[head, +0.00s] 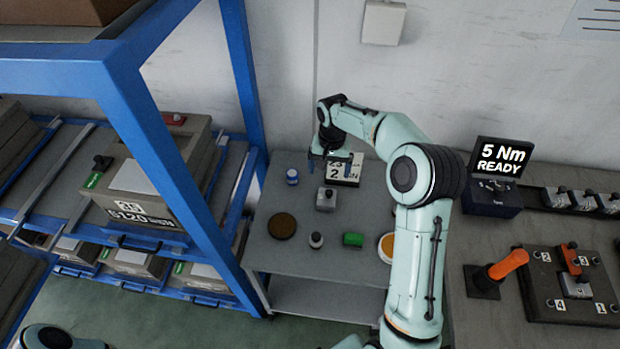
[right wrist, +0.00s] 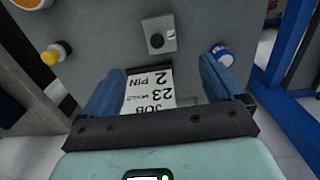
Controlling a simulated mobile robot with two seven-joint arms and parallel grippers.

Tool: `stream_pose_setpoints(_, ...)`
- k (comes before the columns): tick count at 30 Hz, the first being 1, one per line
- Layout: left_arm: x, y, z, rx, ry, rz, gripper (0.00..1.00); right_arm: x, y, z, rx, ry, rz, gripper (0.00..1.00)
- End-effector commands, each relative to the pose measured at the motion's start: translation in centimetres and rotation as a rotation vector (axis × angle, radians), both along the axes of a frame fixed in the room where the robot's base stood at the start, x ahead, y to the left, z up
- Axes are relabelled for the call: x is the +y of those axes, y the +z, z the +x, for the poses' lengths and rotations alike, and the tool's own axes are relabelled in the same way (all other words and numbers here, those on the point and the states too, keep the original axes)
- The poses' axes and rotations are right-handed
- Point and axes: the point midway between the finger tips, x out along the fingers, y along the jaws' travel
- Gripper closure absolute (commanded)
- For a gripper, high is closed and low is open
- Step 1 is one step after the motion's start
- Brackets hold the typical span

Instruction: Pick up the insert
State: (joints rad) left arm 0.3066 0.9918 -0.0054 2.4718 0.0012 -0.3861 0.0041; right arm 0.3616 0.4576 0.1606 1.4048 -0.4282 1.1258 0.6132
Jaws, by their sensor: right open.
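The insert appears to be the small grey metal block (head: 326,199) with a dark round feature on top, lying on the grey side table (head: 265,245). In the right wrist view the block (right wrist: 160,36) is beyond the fingertips, near the top middle. My right gripper (head: 330,165) is open and empty, pointing down above the back of the table. In the right wrist view its blue fingers (right wrist: 162,80) are apart, with the job card (right wrist: 150,92) seen between them. My left gripper is not in view.
Near the block are a blue-and-white jar (head: 292,176), a brown disc (head: 282,226), a small bottle (head: 316,240), a green cylinder (head: 353,240) and an orange-topped round tub (head: 387,247). A blue rack (head: 150,120) stands left. A bench with a fixture plate (head: 540,290) is right.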

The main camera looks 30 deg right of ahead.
Motion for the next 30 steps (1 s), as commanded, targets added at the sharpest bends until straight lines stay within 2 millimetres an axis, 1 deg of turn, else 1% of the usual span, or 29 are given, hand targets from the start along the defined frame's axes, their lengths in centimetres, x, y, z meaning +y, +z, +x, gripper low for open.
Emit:
stream_pose_setpoints(2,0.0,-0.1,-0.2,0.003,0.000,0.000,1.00,0.0,-0.3,-0.1,0.003,0.000,0.000,0.06)
stream_pose_setpoints(5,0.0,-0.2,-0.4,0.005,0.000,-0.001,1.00,0.0,-1.2,-0.2,0.006,0.000,0.000,0.06)
stream_pose_setpoints(12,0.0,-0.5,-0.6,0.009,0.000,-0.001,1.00,0.0,-5.8,-0.3,0.007,0.001,0.002,0.06)
stream_pose_setpoints(15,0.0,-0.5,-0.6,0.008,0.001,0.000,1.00,0.0,-7.2,-0.2,0.005,0.000,0.002,0.06)
stream_pose_setpoints(23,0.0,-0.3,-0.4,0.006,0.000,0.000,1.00,0.0,-9.1,-0.2,0.004,0.000,0.002,0.06)
stream_pose_setpoints(30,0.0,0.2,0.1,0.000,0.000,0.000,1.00,-0.1,-12.6,-0.2,0.002,0.001,0.002,0.06)
